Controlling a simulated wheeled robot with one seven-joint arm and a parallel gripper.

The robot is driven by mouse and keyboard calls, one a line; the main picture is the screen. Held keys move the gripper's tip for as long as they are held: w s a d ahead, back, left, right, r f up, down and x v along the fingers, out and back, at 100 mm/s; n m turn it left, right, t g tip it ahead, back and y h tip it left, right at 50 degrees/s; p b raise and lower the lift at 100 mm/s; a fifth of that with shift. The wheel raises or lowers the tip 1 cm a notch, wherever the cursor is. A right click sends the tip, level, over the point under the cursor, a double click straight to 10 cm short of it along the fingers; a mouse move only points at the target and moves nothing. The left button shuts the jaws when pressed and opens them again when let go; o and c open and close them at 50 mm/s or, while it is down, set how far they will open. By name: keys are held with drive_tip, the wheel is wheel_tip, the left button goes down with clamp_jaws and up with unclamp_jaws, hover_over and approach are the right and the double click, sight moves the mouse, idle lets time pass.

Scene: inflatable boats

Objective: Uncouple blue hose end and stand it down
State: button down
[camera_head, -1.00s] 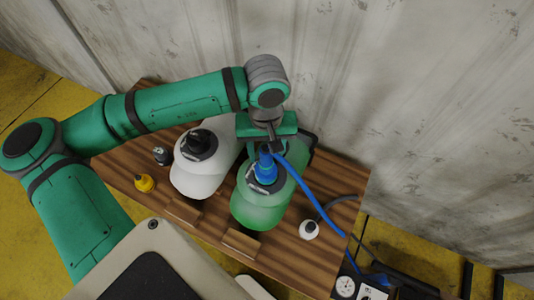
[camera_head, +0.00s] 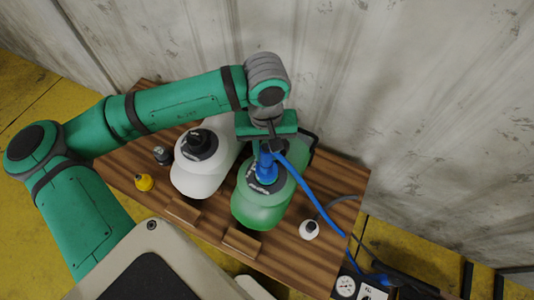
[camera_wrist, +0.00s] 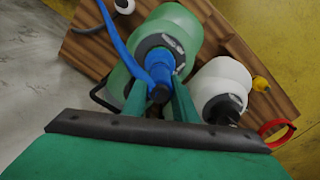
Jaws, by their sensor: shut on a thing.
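The blue hose end (camera_head: 266,167) is upright on the dark round valve patch of the green inflatable (camera_head: 258,214). In the wrist view, the blue hose end (camera_wrist: 161,68) meets the patch on the green inflatable (camera_wrist: 172,21); I cannot tell if it is locked there. My gripper (camera_head: 268,148) is shut on the upper part of the hose end from above. Its fingers (camera_wrist: 160,103) also show in the wrist view and partly hide the grip. The blue hose (camera_head: 313,200) runs from the hose end to the right, over the table edge.
A white inflatable (camera_head: 193,178) with a black fitting stands close on the left. A yellow cap (camera_head: 144,182), a dark cap (camera_head: 162,155), a small white round piece (camera_head: 309,230) and wooden blocks (camera_head: 182,211) lie on the wooden table (camera_head: 285,265). A pale wall (camera_head: 420,110) stands behind.

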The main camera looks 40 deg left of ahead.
sight(266, 147)
drive_tip(key=shift+r, duration=0.55)
idle(0.6)
drive_tip(key=shift+r, duration=1.2)
drive_tip(key=shift+w, duration=0.1)
